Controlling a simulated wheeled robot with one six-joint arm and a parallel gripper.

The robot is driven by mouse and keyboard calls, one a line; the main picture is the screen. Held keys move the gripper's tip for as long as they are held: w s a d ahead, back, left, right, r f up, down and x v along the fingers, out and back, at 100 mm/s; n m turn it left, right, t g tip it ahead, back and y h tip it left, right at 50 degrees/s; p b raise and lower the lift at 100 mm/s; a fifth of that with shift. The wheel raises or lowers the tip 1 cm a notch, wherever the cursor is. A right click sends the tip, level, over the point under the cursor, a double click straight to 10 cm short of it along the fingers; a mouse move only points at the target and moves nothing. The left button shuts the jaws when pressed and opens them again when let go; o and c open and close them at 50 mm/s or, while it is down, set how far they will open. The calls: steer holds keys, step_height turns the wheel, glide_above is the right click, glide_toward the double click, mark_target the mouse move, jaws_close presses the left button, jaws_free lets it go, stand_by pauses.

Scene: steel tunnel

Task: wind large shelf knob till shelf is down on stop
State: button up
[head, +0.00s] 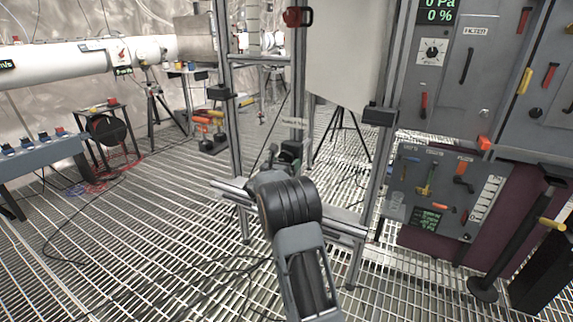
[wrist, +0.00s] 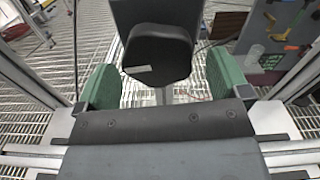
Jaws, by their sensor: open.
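A black, rounded, many-sided knob (wrist: 157,55) with a pale strip on its face shows in the wrist view, in front of a grey block (wrist: 150,12). My gripper (wrist: 161,78) is open, with one green pad left of the knob and one right. The knob appears beyond or between the pad tips; contact cannot be told. In the head view my gripper (head: 276,160) is low inside an aluminium frame (head: 236,150), largely hidden by my wrist. A dark block (head: 291,151) shows just beyond it. I cannot clearly make out the shelf or its stop.
Black blocks sit on the left post (head: 220,92) and right post (head: 380,115). A red-handled part (head: 297,17) is higher up. Grey control panels (head: 445,195) stand right, near a black pedestal (head: 484,285). Grating floor (head: 130,240) lies open at left, crossed by cables.

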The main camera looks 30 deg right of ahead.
steer(key=shift+x, duration=0.8)
steer(key=shift+c, duration=0.3)
steer(key=c, duration=0.9)
steer(key=shift+o, duration=0.2)
